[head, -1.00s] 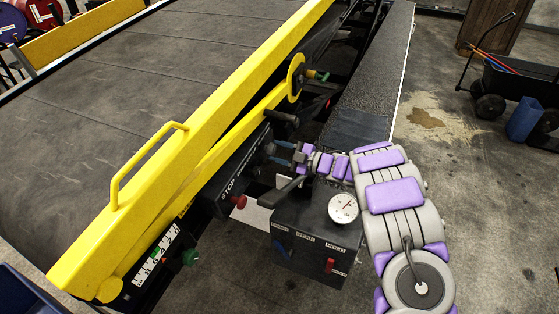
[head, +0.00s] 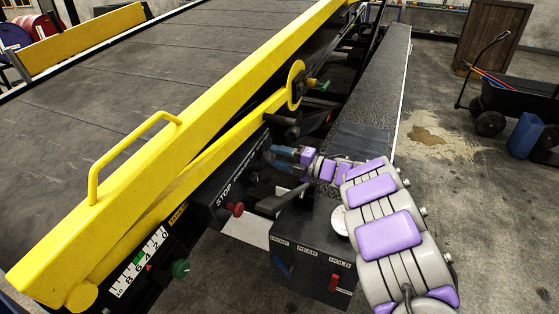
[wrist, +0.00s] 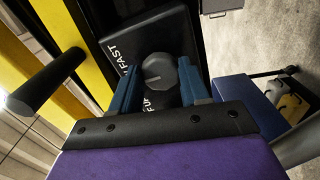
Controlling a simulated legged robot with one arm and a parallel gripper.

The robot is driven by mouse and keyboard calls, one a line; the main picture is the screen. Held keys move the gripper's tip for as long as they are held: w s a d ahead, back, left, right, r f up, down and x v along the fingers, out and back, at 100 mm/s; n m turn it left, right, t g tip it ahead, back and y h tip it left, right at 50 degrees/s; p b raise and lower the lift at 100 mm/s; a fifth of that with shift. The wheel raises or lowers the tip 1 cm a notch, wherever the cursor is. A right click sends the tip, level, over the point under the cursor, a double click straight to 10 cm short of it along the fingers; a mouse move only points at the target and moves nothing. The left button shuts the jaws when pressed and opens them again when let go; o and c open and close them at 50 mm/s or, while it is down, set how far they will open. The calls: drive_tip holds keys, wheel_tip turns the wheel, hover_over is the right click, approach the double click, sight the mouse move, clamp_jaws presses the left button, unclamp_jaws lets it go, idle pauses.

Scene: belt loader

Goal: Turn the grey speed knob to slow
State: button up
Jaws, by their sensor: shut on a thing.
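The grey speed knob (wrist: 158,68) sits on a black panel (wrist: 133,42) in the wrist view, with white lettering "FAST" beside it. My gripper (wrist: 157,76) has its two blue fingers on either side of the knob and is shut on it. A faint pale mark shows on the knob's face, but I cannot tell which setting it points to. In the head view my gripper (head: 274,153) reaches the right end of the black panel marked "STOP" (head: 222,193). The knob is hidden there behind the fingers.
A red button (head: 236,209) and a green knob (head: 180,268) are left of my arm. A black control box (head: 310,262) with a red switch stands below it, its gauge partly covered. A yellow rail (head: 190,125) runs alongside.

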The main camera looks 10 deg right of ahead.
drive_tip(key=shift+f, duration=0.25)
idle(0.3)
drive_tip(key=o, duration=1.1)
drive_tip(key=shift+r, duration=0.1)
drive_tip(key=shift+c, duration=0.2)
drive_tip(key=p+v, duration=0.3)
drive_tip(key=v, duration=1.4)
drive_tip(key=shift+d, duration=0.2)
